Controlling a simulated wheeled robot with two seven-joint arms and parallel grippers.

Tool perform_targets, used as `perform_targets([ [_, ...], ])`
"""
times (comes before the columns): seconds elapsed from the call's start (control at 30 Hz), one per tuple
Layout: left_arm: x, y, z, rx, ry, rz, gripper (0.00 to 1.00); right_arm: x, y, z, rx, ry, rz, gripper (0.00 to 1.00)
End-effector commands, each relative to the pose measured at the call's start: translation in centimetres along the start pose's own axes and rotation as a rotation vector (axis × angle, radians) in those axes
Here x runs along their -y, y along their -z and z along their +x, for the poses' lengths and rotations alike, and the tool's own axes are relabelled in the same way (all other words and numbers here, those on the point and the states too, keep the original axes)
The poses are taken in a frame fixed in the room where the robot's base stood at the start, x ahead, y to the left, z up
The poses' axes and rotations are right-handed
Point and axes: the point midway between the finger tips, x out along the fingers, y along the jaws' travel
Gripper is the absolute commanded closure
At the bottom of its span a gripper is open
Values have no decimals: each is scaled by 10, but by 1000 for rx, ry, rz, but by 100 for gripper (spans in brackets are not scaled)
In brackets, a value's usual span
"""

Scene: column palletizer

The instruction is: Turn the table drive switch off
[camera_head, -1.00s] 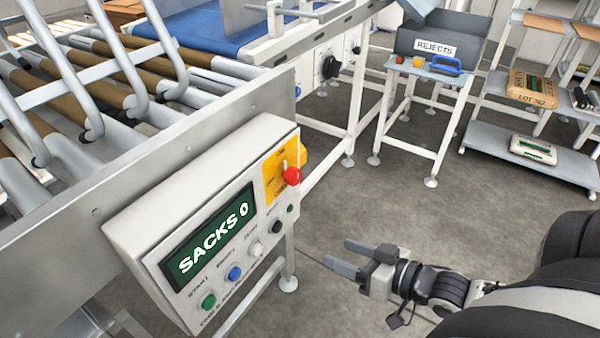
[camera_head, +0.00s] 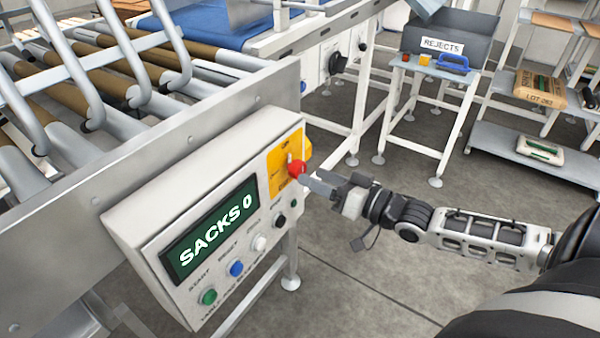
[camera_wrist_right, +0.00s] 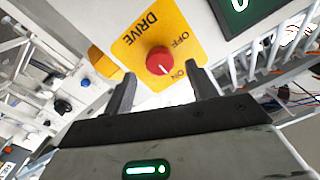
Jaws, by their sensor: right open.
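The table drive switch (camera_head: 297,169) is a red knob on a yellow plate (camera_head: 278,174) at the upper right of the control panel. In the right wrist view the red knob (camera_wrist_right: 159,61) has a pale pointer mark directed toward ON, and the plate reads DRIVE, OFF and ON. My right gripper (camera_head: 314,180) is open at the panel's right side, its fingertips close to the knob. In the wrist view its two fingers (camera_wrist_right: 160,88) stand to either side and just short of the knob; contact cannot be made out. My left gripper is not in view.
The control panel (camera_head: 150,235) has a SACKS 0 display (camera_head: 212,232) and several buttons below it. The roller conveyor (camera_head: 110,120) stands behind it. A REJECTS bin (camera_head: 440,38) on a small table and shelves with sacks (camera_head: 540,88) are at the back right. The floor between is clear.

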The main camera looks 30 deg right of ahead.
Motion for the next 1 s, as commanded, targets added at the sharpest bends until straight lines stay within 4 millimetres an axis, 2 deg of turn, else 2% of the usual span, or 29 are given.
perform_targets([
  [0.1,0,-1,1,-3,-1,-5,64,0,0,20,-5,1,0,43],
  [0.3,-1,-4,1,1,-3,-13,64,0,0,42,-2,0,1,43],
  [0.5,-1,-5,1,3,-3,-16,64,0,0,50,1,-1,0,43],
  [0.73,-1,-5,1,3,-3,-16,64,0,-1,50,1,-1,0,43],
  [0.77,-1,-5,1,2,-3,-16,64,0,-1,50,1,-1,0,48],
  [0.9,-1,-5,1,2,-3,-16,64,0,0,50,1,-1,0,87],
  [1.0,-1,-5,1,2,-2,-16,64,0,0,50,1,-1,0,88],
])
